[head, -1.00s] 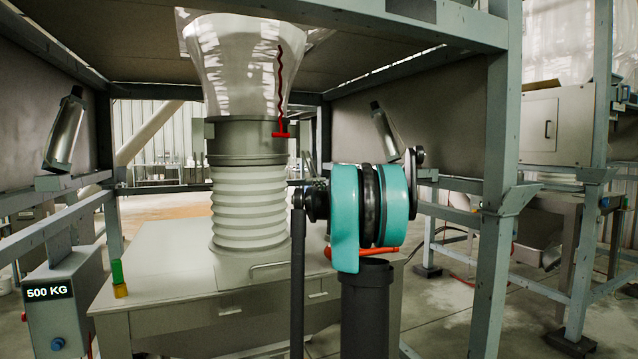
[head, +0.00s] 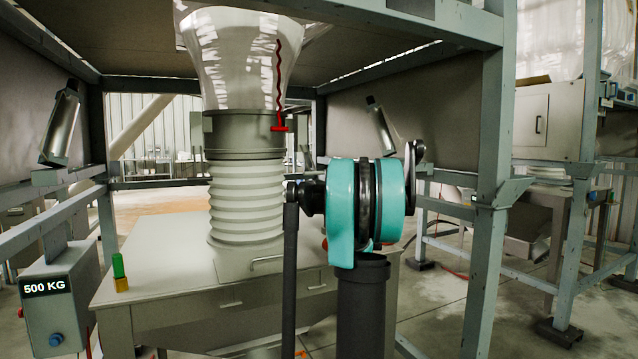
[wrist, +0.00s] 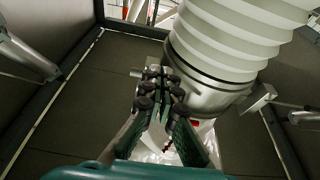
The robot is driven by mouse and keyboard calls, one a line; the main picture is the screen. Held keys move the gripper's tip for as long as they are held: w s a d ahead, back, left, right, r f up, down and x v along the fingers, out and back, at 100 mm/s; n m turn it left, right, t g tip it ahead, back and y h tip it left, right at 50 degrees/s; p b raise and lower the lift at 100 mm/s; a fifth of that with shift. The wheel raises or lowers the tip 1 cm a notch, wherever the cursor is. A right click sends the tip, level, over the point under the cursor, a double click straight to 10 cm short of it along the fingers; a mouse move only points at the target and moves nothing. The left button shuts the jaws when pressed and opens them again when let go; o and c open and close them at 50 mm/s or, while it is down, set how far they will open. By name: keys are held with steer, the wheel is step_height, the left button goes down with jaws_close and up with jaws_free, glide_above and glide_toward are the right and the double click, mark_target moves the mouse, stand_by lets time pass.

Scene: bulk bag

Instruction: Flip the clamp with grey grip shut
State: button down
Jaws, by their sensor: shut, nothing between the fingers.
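The grey collar (head: 244,136) joins the white bag spout above it to the ribbed bellows below. A grey plate-like part (head: 197,132) projects from the collar's left side. It seems to be the plate at the collar's right in the wrist view (wrist: 262,97). A small grey stub (wrist: 136,73) sticks out at the collar's other side there. I cannot tell which part is the clamp's grey grip or how its lever stands. My gripper (wrist: 161,85) is shut and empty, in front of the collar in the wrist view; contact is unclear. In the head view it is hidden.
A white bulk bag (head: 235,55) hangs above, with a red cord and red tag (head: 279,128). The bellows (head: 246,200) stand on a grey table (head: 160,260). Frame posts (head: 490,200) flank the space. A green-and-yellow piece (head: 119,272) stands at the table's left corner.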

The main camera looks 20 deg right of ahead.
steer(key=shift+s+f, duration=0.2)
steer(key=shift+f, duration=0.45)
steer(key=shift+s+f, duration=0.2)
steer(key=shift+f, duration=0.45)
steer(key=s+a+f+n+g+y, duration=0.25)
steer(key=a+f, duration=0.25)
steer(key=a, duration=0.5)
steer(key=s+a+f+n+g+y, duration=0.1)
steer(key=s+a+f+g+y, duration=0.25)
steer(key=a, duration=0.55)
steer(key=s+a+f+g, duration=0.4)
steer(key=s+a+f, duration=0.6)
steer(key=f, duration=0.2)
steer(key=s+a+f+g+h, duration=0.2)
steer(key=s+f+g, duration=0.2)
steer(key=s+f, duration=0.8)
steer(key=s+d+f+m+g+h, duration=0.1)
steer(key=s+d+f+m+h, duration=0.1)
steer(key=s+f, duration=0.2)
steer(key=s+d+f+m+g+h, duration=0.2)
steer(key=s+d+f, duration=0.1)
steer(key=s, duration=0.7)
steer(key=shift+s+d+f+h, duration=0.15)
steer(key=shift+d+f+h, duration=0.25)
steer(key=shift+f, duration=0.35)
